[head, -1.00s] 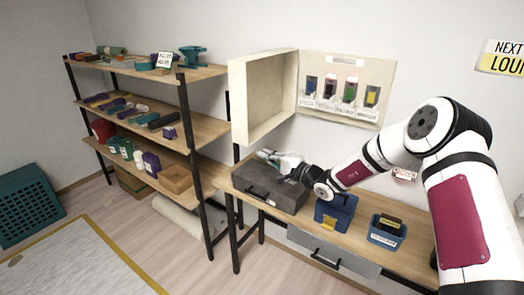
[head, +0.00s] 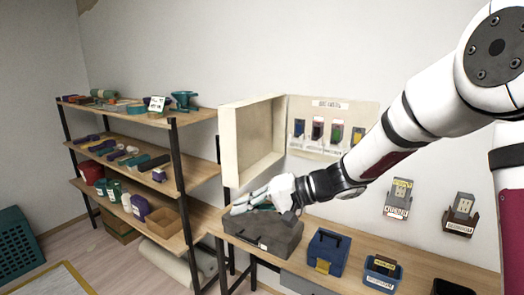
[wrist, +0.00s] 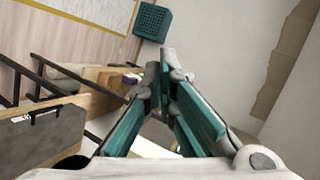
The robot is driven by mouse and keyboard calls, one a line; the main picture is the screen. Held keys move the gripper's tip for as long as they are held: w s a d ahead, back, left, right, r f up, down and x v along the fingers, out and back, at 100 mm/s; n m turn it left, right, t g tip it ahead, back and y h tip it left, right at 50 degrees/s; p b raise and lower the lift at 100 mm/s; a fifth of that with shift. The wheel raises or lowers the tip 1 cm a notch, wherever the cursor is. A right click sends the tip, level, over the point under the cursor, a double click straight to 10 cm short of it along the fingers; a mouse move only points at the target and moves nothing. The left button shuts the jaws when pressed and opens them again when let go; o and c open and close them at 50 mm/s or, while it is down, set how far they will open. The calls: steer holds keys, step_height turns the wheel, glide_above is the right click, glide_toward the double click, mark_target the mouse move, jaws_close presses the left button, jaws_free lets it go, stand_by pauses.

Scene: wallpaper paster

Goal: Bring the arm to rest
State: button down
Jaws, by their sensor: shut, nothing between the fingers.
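My gripper (head: 250,204) is at the end of my white arm, above the dark grey case on the workbench, pointing left. Its teal fingers are shut and empty. In the head view it overlaps the case's top, and I cannot tell how much space lies between them. In the wrist view my gripper (wrist: 161,62) shows its two fingers meeting at the tips with nothing between them. The arm reaches in from the upper right, bent at the elbow.
The dark grey case (head: 262,236), a blue box (head: 327,252) and a blue bin (head: 382,275) stand on the workbench. An open wall cabinet (head: 252,142) is behind the gripper. A loaded shelf unit (head: 150,118) stands left. Two holders (head: 398,198) (head: 460,214) hang on the wall.

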steer(key=s+d+r+t+h, duration=0.1)
steer(key=s+d+r+h, duration=0.1)
steer(key=s+d+h, duration=0.2)
steer(key=s+d+r+t+h, duration=0.1)
steer(key=s+d+h, duration=0.3)
steer(key=s+d, duration=0.7)
steer(key=s+d+r+h, duration=0.3)
steer(key=s+d+h, duration=0.2)
steer(key=s+d, duration=0.3)
steer(key=s, duration=0.3)
steer(key=shift+s+r+t+b, duration=0.25)
steer(key=shift+s+t+b, duration=0.05)
steer(key=shift+s+t, duration=0.1)
steer(key=shift+d, duration=0.1)
